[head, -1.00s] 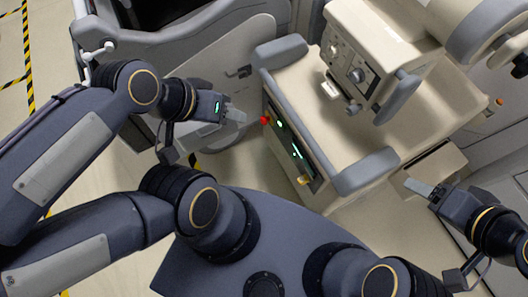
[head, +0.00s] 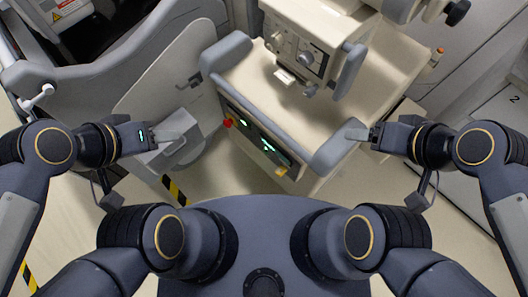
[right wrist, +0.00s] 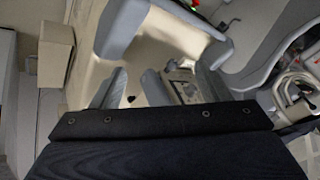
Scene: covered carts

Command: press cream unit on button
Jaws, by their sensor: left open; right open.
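The cream unit (head: 262,85) stands ahead in the head view, with grey padded corners. Its dark front panel (head: 256,137) carries a red button (head: 228,123) at its left end, green lit parts (head: 268,148) and a yellow part (head: 281,171) at its right end. Which of these is the on button I cannot tell. My left gripper (head: 180,136) is open and empty, left of the panel and apart from it. My right gripper (head: 357,134) is open, beside the unit's right grey corner; whether it touches I cannot tell. Its fingers also show in the right wrist view (right wrist: 134,88).
A cream box with knobs (head: 298,52) sits on top of the unit. A grey and cream cart with a flat side panel (head: 160,85) stands at left. Grey cabinets (head: 490,110) stand at right. Floor shows between my body and the unit.

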